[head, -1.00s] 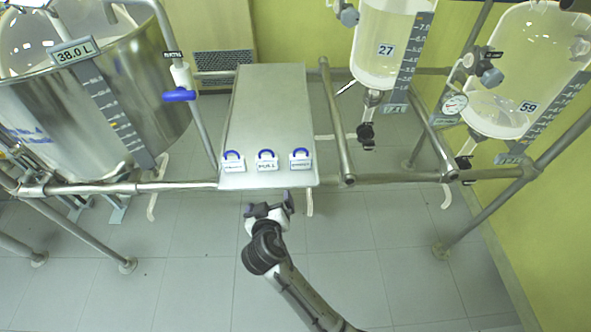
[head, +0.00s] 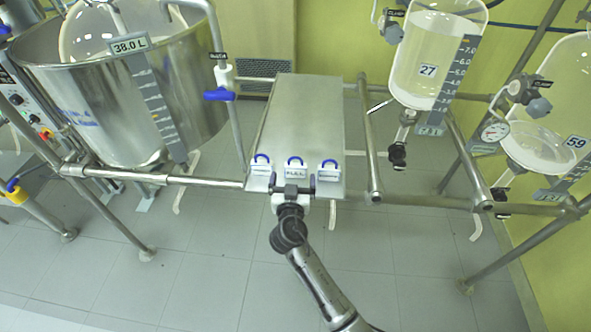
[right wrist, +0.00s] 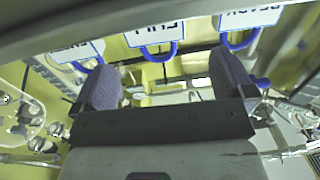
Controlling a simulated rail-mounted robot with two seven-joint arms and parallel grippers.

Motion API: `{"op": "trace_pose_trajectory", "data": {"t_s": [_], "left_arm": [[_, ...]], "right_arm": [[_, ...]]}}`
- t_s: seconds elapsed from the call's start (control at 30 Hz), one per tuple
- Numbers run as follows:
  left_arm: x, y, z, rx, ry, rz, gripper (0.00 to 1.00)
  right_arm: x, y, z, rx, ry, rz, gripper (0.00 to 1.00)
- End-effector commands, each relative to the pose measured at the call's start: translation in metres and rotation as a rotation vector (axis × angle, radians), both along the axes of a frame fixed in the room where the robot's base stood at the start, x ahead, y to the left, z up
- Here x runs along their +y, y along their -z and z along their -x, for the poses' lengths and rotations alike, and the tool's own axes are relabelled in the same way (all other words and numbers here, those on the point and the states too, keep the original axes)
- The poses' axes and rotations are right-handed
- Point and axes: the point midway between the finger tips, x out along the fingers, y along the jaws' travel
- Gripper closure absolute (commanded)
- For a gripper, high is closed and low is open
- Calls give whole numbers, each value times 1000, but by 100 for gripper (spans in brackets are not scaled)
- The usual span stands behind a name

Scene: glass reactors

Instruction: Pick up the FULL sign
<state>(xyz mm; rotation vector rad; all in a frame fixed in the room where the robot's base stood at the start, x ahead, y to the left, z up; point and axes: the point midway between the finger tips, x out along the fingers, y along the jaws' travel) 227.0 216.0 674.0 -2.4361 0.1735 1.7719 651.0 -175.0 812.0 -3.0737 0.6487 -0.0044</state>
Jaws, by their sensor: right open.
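The FULL sign (head: 295,172) is a small white plate with a blue loop handle. It is the middle of three similar signs at the front edge of the metal shelf. The FULL sign also shows upside down at the top of the right wrist view (right wrist: 156,34), its blue loop pointing down. My right gripper (head: 292,188) is open and empty, just in front of the FULL sign in the head view. In the right wrist view my right gripper's two pads (right wrist: 166,85) stand apart, with the FULL sign's loop above the gap. My left gripper is not in view.
A sign (head: 258,172) stands to the left and another (head: 329,171) to the right, both close by. The metal shelf (head: 300,115) is bare behind them. A steel vessel (head: 120,95) stands left; glass reactors (head: 428,60) hang right. A horizontal rail (head: 160,178) runs at shelf height.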

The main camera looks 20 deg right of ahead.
Motion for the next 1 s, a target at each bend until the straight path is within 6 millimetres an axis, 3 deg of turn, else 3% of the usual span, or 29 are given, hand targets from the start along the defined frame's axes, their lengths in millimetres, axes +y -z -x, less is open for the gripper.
{"op": "trace_pose_trajectory", "data": {"t_s": [0.27, 0.63, 1.0], "left_arm": [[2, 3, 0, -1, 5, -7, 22], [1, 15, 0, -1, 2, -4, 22], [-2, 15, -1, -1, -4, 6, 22]], "right_arm": [[-7, 1, -14, 1, 0, 1, 0], [-26, 1, -52, 1, 0, 2, 0], [-29, 0, -57, 2, 0, 0, 1]]}}
